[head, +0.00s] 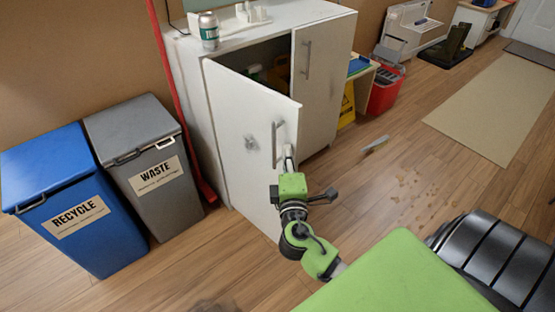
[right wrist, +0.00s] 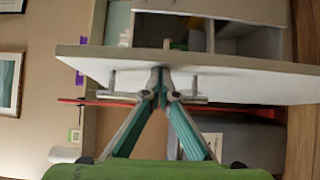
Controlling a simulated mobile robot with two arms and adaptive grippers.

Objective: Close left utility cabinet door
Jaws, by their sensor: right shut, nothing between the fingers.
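The white utility cabinet (head: 335,45) stands against the wall. Its left door (head: 228,125) is swung partly open, with a dark gap along its top. The right door (head: 320,95) looks shut. My right gripper (head: 289,152) is at the outer face of the left door, beside the lower end of its bar handle (head: 274,145). In the right wrist view, its fingers (right wrist: 160,74) meet at the tips in front of the door panel (right wrist: 255,80) and hide the middle of the handle. It is shut and empty; I cannot tell if it touches. My left gripper is out of view.
A blue recycle bin (head: 45,170) and a grey waste bin (head: 130,120) stand left of the cabinet. A can (head: 208,31) stands on the cabinet top. A red bucket (head: 384,92) is to the right. A small object (head: 376,144) and brown spots (head: 410,190) lie on the floor.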

